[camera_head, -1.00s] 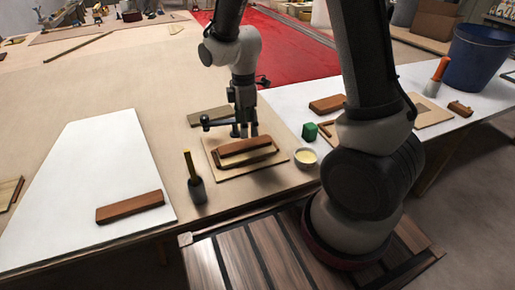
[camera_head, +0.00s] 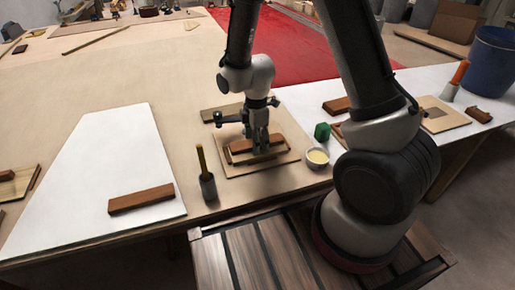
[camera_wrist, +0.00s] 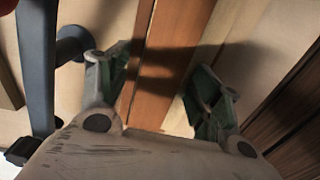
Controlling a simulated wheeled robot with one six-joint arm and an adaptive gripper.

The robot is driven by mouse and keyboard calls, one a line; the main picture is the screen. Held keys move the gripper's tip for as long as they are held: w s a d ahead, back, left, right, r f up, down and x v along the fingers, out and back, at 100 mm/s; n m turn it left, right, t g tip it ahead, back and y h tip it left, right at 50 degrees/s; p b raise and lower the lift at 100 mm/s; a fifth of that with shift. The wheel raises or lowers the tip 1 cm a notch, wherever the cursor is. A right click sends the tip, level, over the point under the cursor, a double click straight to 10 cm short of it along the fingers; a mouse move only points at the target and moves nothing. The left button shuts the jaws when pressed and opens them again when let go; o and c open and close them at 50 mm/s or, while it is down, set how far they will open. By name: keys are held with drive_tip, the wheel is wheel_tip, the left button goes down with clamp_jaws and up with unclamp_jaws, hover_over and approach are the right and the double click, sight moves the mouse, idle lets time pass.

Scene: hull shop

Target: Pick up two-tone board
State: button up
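A brown wooden board (camera_head: 238,149) with a lighter strip, seemingly the two-tone board, lies on a pale square panel (camera_head: 232,170) near the table's front edge. My gripper (camera_head: 262,150) is right over it, its fingers pointing down and hiding part of its middle. In the wrist view the board (camera_wrist: 173,40) runs up between the two fingers of my gripper (camera_wrist: 160,88), with a pale strip beside its reddish-brown face. The fingers are open, one on each side of the board. I cannot tell whether either touches it.
Another brown board (camera_head: 141,199) lies on the white sheet (camera_head: 90,165).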

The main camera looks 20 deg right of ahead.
drive_tip(key=c, duration=1.2)
